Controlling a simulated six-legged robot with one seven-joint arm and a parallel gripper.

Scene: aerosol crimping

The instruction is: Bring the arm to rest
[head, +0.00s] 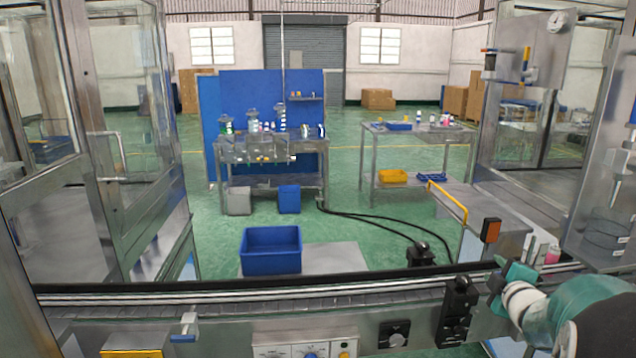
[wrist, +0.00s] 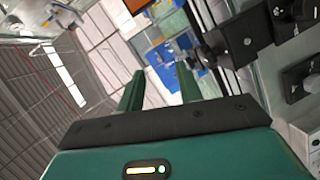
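My gripper (wrist: 160,85) shows in the wrist view as two green fingers on a dark bar. The fingers stand apart with nothing between them, so it is open and empty. In the head view my teal and white arm reaches in at the lower right, beside the conveyor (head: 300,290). The fingers cannot be made out clearly there. The wrist view is strongly tilted, with the roof (wrist: 40,90) at its left.
The conveyor with its front control panel (head: 305,351) crosses the foreground. White and pink cylinders (head: 552,254) stand close to my arm, near a glass-walled machine. In the wrist view a black fixture (wrist: 238,36) is right of the fingers. A blue bin (head: 271,251) lies beyond the conveyor.

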